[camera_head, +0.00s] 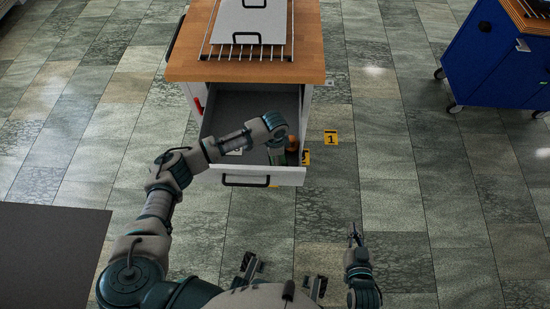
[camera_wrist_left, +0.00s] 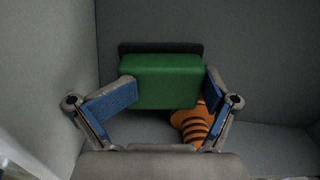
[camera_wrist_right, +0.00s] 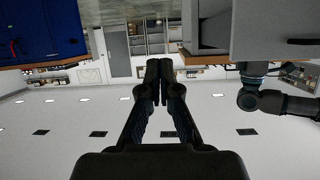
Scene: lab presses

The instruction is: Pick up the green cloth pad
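The green cloth pad (camera_wrist_left: 165,82) is a thick green block with a dark strip along its far edge, seen in the left wrist view inside the open grey drawer. My left gripper (camera_wrist_left: 168,92) has its blue-lined fingers against the pad's two sides and appears shut on it. In the head view the left arm reaches into the drawer and partly hides the pad; the left fingers (camera_head: 283,152) are hard to make out. My right gripper (camera_head: 356,236) is outside the drawer, low at the right. The right wrist view shows its fingers (camera_wrist_right: 160,80) together and empty.
An orange, dark-striped object (camera_wrist_left: 190,122) lies beside the pad in the drawer. The drawer front (camera_head: 285,176) and walls stand close around the left gripper. A wooden-topped cabinet (camera_head: 185,62) is above, a blue cabinet (camera_head: 490,65) at the right.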

